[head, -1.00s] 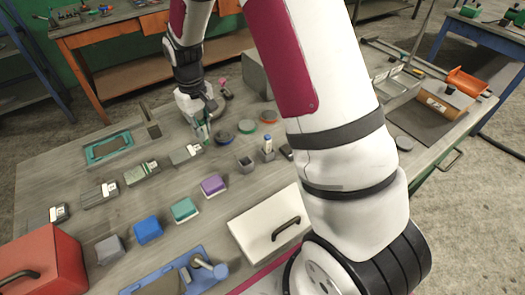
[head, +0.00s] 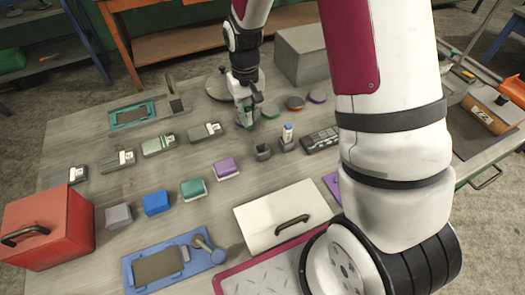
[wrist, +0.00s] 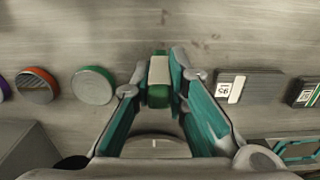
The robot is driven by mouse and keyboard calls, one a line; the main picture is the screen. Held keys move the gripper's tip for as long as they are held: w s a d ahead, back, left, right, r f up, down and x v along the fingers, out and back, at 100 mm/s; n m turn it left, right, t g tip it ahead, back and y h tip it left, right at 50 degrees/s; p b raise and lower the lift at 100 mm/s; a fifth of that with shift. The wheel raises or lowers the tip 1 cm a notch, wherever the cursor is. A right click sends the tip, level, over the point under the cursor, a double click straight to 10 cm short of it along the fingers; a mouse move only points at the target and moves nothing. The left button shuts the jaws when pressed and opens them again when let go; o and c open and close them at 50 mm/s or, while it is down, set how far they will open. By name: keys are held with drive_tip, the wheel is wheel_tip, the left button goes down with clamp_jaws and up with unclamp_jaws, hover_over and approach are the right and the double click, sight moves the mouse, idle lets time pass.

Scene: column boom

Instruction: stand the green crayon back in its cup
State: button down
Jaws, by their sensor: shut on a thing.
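My gripper (head: 244,116) is shut on the green crayon (wrist: 159,97), which is green with a pale band in the wrist view. The crayon sits between the two fingertips, which also show in the wrist view (wrist: 160,80). In the head view the gripper hangs over the table behind the cups, and the crayon is mostly hidden there. A small dark grey cup (head: 263,153) stands open on the table, in front of and right of the gripper. A similar holder (head: 287,145) beside it has a blue-and-white stick (head: 287,131) standing in it.
A green disc (head: 270,111), an orange disc (head: 295,103) and a purple disc (head: 317,96) lie right of my gripper. A dark keypad-like box (head: 320,140) lies right of the cups. A grey box (head: 302,55) stands behind. Grey blocks (head: 205,131) lie to the left.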

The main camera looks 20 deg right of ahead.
drive_tip(key=s+r+p, duration=0.9)
drive_tip(key=s+p, duration=0.1)
drive_tip(key=p, duration=0.1)
drive_tip(key=shift+w+f+b, duration=0.15)
drive_tip(key=shift+f+b, duration=1.1)
drive_tip(key=shift+f, duration=3.2)
drive_tip(key=c, duration=1.5)
unclamp_jaws()
